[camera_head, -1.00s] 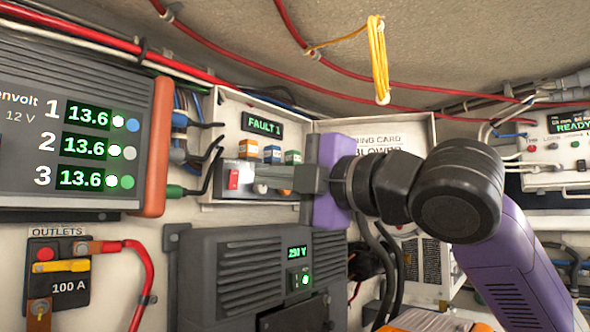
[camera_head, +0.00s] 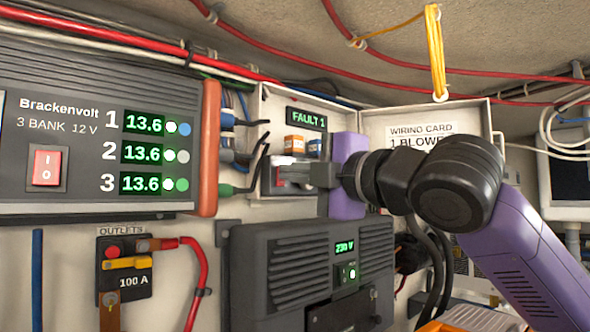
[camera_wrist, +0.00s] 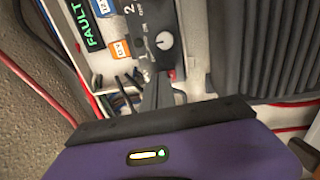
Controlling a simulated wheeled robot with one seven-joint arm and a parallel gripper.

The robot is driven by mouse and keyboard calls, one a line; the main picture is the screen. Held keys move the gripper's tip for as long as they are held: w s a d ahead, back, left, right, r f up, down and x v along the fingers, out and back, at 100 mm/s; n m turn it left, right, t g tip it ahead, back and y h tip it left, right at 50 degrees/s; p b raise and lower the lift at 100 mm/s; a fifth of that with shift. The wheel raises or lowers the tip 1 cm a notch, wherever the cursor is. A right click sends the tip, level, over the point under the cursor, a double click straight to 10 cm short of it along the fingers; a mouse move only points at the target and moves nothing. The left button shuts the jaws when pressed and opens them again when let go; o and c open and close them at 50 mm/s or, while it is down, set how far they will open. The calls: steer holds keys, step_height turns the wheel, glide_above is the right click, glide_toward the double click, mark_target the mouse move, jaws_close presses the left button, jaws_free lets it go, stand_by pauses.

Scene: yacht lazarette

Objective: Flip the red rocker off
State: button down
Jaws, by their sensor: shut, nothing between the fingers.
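A small red rocker (camera_head: 281,178) sits at the left end of the dark panel inside the open wall box. My gripper (camera_head: 292,174) is shut and empty, with its fingertips at this rocker and partly covering it; I cannot tell if they touch. In the wrist view, a bit of red (camera_wrist: 172,74) shows right beside the fingertips (camera_wrist: 160,78). Which way this rocker is tipped is hidden. A larger red rocker (camera_head: 46,167), marked I and O, is on the Brackenvolt charger at the left, well away from my gripper.
The box has a lit FAULT 1 display (camera_head: 307,119) and orange and blue labelled parts. The charger's orange end (camera_head: 209,150) and cables stand left of the box. A grey 230 V unit (camera_head: 300,270) juts out below. A yellow cord (camera_head: 436,60) hangs above.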

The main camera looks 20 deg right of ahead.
steer(key=shift+w+a+r+g+p, duration=0.1)
steer(key=shift+w+r+g+p, duration=0.15)
steer(key=shift+r+g+p, duration=0.4)
steer(key=shift+t, duration=0.25)
steer(key=shift+f, duration=0.1)
